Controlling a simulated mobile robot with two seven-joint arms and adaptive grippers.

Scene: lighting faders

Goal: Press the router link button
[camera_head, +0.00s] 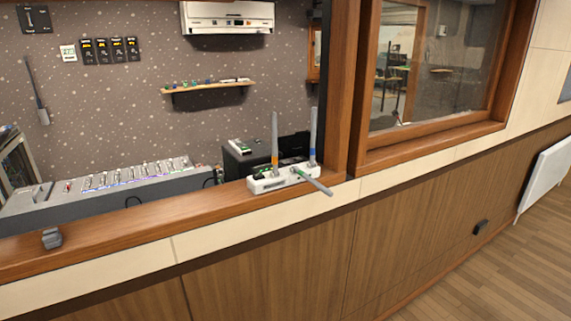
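The router (268,184) is a small white box on the wooden ledge of the window opening, right of the picture's middle. Two antennas stand upright on it, one with an orange band (274,145) and one with a blue band (313,140). A third antenna with a green band (316,183) leans out toward the lower right, over the ledge's front edge. Small dark and green details show on the router's top, but I cannot tell which is the link button. Neither of my grippers is in view.
A grey mixing console (130,184) with faders stands behind the ledge at left. A black box (240,160) stands behind the router. A small grey object (52,238) sits at the ledge's left end. The wooden ledge (150,230) between it and the router is clear.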

